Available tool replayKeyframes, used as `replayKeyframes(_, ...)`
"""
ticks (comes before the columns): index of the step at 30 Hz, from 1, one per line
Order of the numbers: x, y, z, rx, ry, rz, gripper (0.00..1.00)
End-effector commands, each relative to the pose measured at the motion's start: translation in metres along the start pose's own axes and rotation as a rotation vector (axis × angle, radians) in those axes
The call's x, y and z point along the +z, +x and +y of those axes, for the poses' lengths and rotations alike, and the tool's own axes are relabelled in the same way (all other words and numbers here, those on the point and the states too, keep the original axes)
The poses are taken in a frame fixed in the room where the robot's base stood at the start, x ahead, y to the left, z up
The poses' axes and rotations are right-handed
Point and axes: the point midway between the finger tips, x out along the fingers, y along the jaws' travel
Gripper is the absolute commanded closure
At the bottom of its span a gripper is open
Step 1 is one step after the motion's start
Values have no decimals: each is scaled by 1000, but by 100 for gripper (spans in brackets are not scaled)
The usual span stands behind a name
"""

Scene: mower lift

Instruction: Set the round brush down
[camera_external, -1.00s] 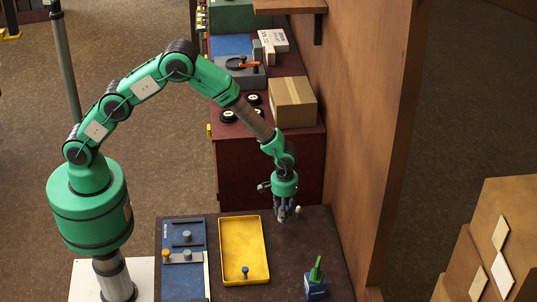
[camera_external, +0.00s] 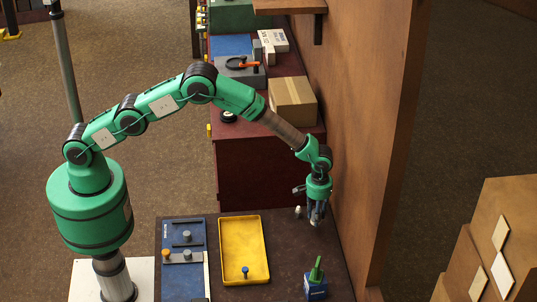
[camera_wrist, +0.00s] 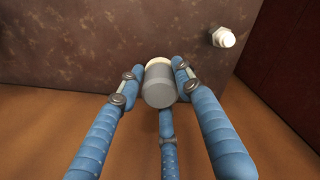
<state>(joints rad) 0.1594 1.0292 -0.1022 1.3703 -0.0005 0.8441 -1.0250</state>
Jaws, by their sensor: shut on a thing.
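The round brush (camera_wrist: 160,87) shows in the wrist view as a short grey cylinder with a cream end facing the dark tabletop. My gripper (camera_wrist: 158,75) has its blue fingers shut around it. In the external view my gripper (camera_external: 317,218) points down over the far right part of the dark table (camera_external: 290,250), close to the brown wall. The brush is mostly hidden by the fingers there. I cannot tell whether its cream end touches the table.
A small white peg (camera_wrist: 223,37) stands near my gripper, also in the external view (camera_external: 298,211). A yellow tray (camera_external: 229,222) with a blue knob, a blue board (camera_external: 183,230) and a blue block (camera_external: 316,290) with a green piece are nearer. The brown wall (camera_external: 350,150) is close on the right.

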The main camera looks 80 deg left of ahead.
Motion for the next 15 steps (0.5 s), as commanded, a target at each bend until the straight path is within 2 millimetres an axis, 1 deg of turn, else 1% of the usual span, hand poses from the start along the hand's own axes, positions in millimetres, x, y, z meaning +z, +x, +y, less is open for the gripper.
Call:
replayKeyframes(3,-6,1,10,0,0,0,91)
replayKeyframes(6,-10,2,16,0,0,0,91)
replayKeyframes(15,-12,2,19,0,0,0,91)
